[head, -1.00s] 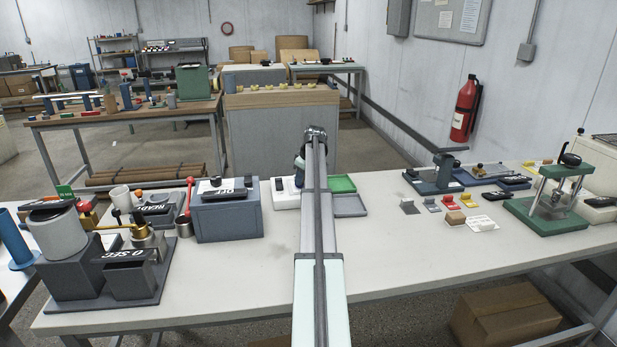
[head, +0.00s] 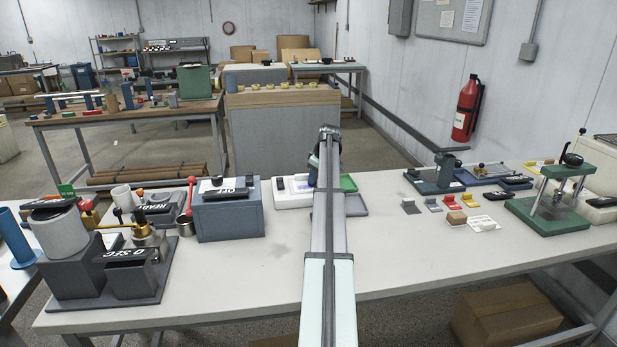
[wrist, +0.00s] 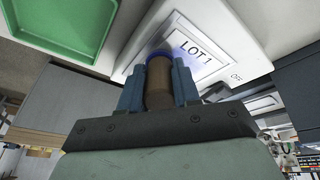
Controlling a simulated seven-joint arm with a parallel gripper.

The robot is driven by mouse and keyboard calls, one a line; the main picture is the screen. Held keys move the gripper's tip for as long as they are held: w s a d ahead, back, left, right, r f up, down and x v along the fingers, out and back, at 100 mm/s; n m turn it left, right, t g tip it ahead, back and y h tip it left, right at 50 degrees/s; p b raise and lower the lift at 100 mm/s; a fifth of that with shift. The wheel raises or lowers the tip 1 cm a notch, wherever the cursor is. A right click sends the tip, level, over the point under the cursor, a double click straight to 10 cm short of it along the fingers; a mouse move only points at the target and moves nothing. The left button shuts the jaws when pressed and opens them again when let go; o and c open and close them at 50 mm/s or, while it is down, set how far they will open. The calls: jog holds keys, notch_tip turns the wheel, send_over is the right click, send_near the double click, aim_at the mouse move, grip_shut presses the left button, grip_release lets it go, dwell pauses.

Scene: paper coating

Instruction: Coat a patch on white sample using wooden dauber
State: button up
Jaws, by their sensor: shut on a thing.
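In the wrist view my gripper (wrist: 159,72) is shut on the wooden dauber (wrist: 158,98), a brown cylinder with a blue band near its far end. The dauber's tip is blurred and mostly hidden. Beyond it is a white sheet (wrist: 208,58) marked "LOT 1", the white sample, on a white block (wrist: 240,35). The dauber overlaps the sheet's edge in this view; I cannot tell whether it touches. In the head view the white block (head: 292,198) with the sheet is left of my arm, which hides most of my gripper.
A green tray (wrist: 62,25) lies beside the white block, also partly visible in the head view (head: 349,183). A blue-grey box (head: 229,217) stands left of the block. Small coloured blocks and a green press (head: 548,213) stand at right. The table front is mostly clear.

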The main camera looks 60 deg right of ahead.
jog(key=shift+w+a, duration=0.35)
jog(key=shift+a, duration=0.35)
jog(key=shift+w+a, duration=1.85)
jog(key=shift+s+d, duration=2.5)
jog(key=shift+d, duration=0.05)
jog(key=shift+a+r, duration=0.1)
jog(key=shift+r, duration=3.9)
